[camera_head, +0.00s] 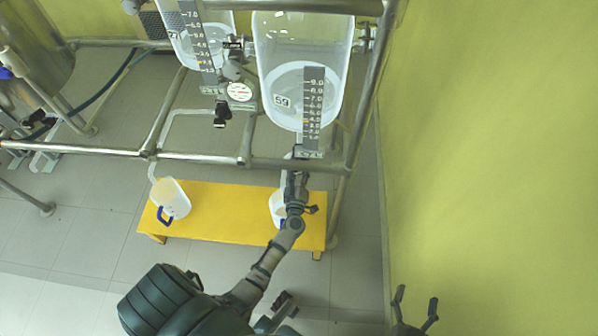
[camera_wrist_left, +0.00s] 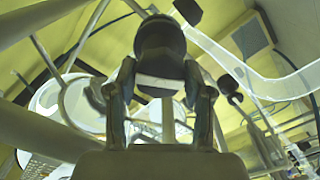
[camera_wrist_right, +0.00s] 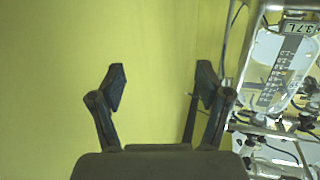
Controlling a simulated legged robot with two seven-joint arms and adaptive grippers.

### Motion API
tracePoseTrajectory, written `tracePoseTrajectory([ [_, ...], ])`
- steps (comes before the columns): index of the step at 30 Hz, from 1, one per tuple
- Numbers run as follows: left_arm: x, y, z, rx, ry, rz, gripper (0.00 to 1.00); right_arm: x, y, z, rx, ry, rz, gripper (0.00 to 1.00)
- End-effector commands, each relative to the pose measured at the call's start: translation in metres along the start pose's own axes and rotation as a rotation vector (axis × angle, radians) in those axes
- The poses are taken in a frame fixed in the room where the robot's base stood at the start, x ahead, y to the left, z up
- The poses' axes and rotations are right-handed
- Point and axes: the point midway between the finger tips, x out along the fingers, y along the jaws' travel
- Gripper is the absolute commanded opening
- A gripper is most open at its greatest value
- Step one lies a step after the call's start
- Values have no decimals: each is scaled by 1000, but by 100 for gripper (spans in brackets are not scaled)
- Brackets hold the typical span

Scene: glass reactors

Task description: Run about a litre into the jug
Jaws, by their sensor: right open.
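A large glass vessel (camera_head: 270,90) marked 59 hangs in the steel frame with a graduated scale (camera_head: 313,105) on its front. A white jug (camera_head: 276,208) stands below it on a yellow bench, partly hidden by my left arm. My left gripper (camera_head: 297,182) is raised under the vessel. In the left wrist view its fingers (camera_wrist_left: 160,88) close against both sides of a dark round knob (camera_wrist_left: 160,38). The outlet and any flow are hidden. My right gripper (camera_head: 415,312) is open and empty at the lower right; the right wrist view shows its spread fingers (camera_wrist_right: 163,90) too.
A second vessel (camera_head: 180,45) hangs at the left, with another blue-handled jug (camera_head: 172,203) on the left of the yellow bench (camera_head: 225,212). Frame rails (camera_head: 200,157) cross above the bench. A yellow wall (camera_head: 490,150) bounds the right side.

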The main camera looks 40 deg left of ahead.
Motion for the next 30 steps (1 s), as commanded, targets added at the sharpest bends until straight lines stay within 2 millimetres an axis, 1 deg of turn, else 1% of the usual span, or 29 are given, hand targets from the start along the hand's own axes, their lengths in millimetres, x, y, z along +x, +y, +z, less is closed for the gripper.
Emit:
tracePoseTrajectory([
  [1, 0, -1, 0, 1, 0, -1, 19, 0, 0, 0, 0, 0, 0, 76],
  [2, 0, -1, 0, 1, 0, -1, 16, 0, 0, 0, 0, 0, 0, 76],
  [8, 0, -1, -1, 9, 0, -2, 16, 0, 0, 0, 0, -11, 1, 76],
  [13, 0, 1, -2, 60, 0, -2, 16, -8, 4, 19, -8, -153, 10, 76],
  [16, 0, 2, -3, 113, 0, -1, 16, -18, 8, 35, -12, -281, 19, 76],
  [20, 0, 3, -4, 198, 0, -2, 16, -39, 13, 60, -15, -482, 34, 76],
  [24, 0, 3, -3, 293, -1, -2, 16, -68, 19, 83, -16, -690, 50, 76],
  [30, 0, 2, -2, 411, 0, -2, 16, -110, 25, 104, -12, -925, 68, 76],
])
